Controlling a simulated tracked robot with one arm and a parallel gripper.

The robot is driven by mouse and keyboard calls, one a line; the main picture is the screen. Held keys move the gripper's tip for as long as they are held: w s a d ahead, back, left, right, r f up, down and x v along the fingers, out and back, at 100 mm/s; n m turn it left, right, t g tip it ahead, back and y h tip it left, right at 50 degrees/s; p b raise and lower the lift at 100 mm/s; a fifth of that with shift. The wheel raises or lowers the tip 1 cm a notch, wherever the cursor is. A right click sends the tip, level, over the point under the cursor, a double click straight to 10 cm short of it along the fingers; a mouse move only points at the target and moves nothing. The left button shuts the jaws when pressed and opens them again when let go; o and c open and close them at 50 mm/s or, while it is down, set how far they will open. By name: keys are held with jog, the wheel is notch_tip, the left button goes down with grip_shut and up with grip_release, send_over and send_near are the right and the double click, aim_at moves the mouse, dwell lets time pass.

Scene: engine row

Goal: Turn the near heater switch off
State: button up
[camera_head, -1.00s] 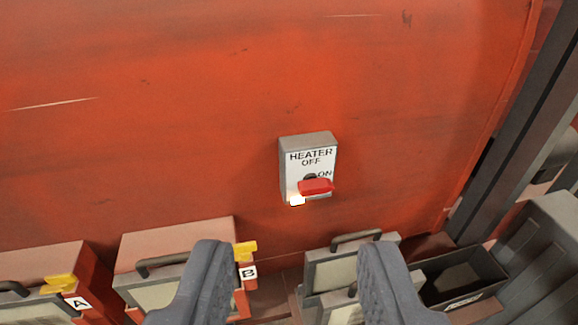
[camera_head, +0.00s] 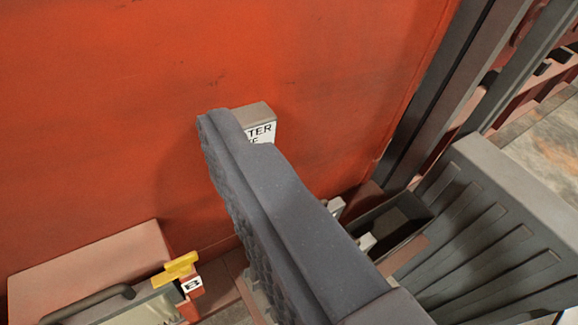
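The heater switch box (camera_head: 259,130) is fixed to the red wall near the middle of the camera view. Only its grey top and the upper right of its white label show, with the letters "TER". Its red lever and the ON mark are hidden behind my gripper (camera_head: 222,140). One large grey finger, its ridged side facing left, crosses the view from the lower right, its tip at the box's left in the picture. I cannot make out a second finger, nor whether the finger touches the lever or box.
A dark open bin (camera_head: 395,222) is right of the finger. A ribbed grey panel (camera_head: 480,230) and dark posts (camera_head: 440,100) stand at right.

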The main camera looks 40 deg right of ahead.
jog(key=w+d+f+h+p, duration=0.1)
jog(key=w+d+f+h, duration=0.1)
jog(key=w+d+f, duration=0.4)
jog(key=w+d+f+h+p, duration=0.1)
jog(key=w+d+f, duration=0.1)
jog(key=d+f, duration=0.65)
jog(key=s+d+f+t+y+p, duration=0.25)
jog(key=f+y, duration=0.25)
jog(key=f, duration=1)
jog(key=w+b, duration=0.1)
jog(key=w, duration=1.2)
jog(key=shift+d+n, duration=0.15)
jog(key=shift+n, duration=0.25)
jog(key=shift+c, duration=0.4)
